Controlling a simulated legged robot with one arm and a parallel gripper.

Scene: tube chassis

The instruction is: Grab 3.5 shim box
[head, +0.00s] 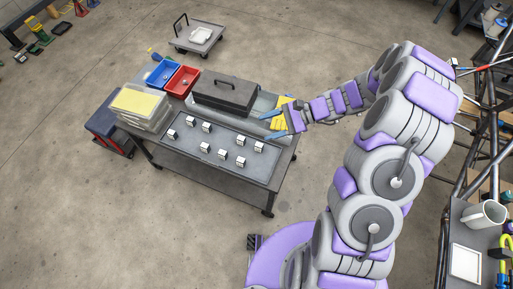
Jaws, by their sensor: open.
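Several small white-and-dark shim boxes (222,154) stand apart on the grey tray top of a cart (175,160). Their labels are too small to read, so I cannot tell which is the 3.5 one. My gripper (276,125) is open, with blue fingertips, at the right end of the cart top, close to yellow items. It is to the right of and behind the nearest box (258,146), apart from it. Nothing shows between the fingers.
A dark toolbox (225,92), a red bin (182,80), a blue bin (163,73) and a clear container with a yellow top (138,103) fill the back and left of the cart. A tube frame (485,100) stands at right. Open floor lies in front.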

